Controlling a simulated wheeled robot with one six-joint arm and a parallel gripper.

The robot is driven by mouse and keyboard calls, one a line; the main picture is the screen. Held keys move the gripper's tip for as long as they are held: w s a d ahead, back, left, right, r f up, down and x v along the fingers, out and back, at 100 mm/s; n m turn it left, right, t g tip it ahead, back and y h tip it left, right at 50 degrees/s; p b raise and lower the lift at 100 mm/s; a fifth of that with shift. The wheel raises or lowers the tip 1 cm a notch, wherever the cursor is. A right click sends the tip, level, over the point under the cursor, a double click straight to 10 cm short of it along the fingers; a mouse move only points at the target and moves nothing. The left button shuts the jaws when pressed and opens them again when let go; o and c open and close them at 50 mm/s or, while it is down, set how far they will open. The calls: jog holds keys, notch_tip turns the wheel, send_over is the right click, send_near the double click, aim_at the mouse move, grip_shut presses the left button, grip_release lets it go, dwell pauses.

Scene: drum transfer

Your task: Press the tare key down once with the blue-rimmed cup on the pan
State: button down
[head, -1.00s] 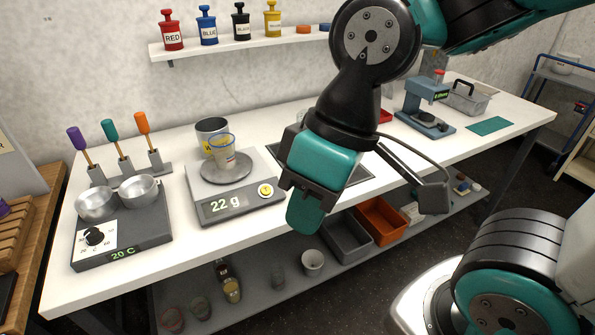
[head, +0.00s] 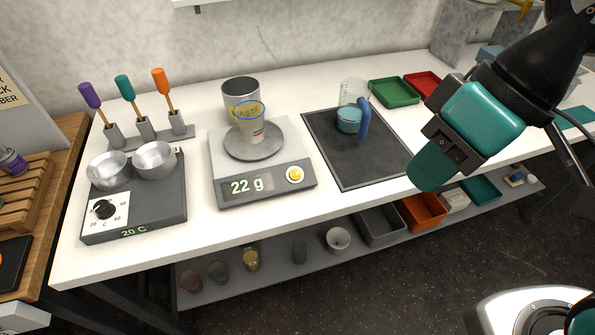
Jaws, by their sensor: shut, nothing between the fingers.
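The scale (head: 222,178) stands on the white bench, left of the middle, and its display reads 22 g. The clear blue-rimmed cup (head: 250,125) stands upright on the round pan (head: 240,153). The tare key (head: 295,174) is a round yellow-and-white button at the front right of the scale. My gripper (head: 432,168) is shut and empty, over the front edge of the bench, well to the right of the scale and apart from the key. Its fingers point down and to the left.
A metal waste can (head: 238,90) stands behind the cup. A dark mat (head: 338,160) with a blue-handled beaker (head: 349,118) lies between scale and gripper. A hotplate (head: 135,215) with two metal bowls is left of the scale. Green (head: 394,92) and red trays lie behind.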

jog(key=w+a+f+n+t+y+b, duration=0.1)
jog(key=w+a+f+t+y+b, duration=0.1)
jog(key=w+a+f, duration=0.3)
jog(key=w+a+f+n+t+y+b, duration=0.1)
jog(key=w+a+f+t+y+b, duration=0.2)
jog(key=w+f, duration=0.9)
jog(key=w+a+y+b, duration=0.1)
jog(key=w+a, duration=0.1)
jog(key=a, duration=0.1)
jog(key=shift+w+a, duration=0.3)
jog(key=b, duration=0.5)
send_over(298, 178)
jog(key=f, duration=0.4)
jog(key=s+f, duration=0.1)
jog(key=f, duration=0.2)
jog(key=shift+d, duration=0.2)
jog(key=shift+w+a+f, duration=0.1)
jog(key=shift+w+f, duration=0.25)
jog(key=shift+f, duration=0.15)
jog(key=shift+f, duration=0.1)
jog(key=shift+w+f+b, duration=0.15)
jog(key=shift+f+b, duration=0.1)
jog(key=shift+b, duration=0.35)
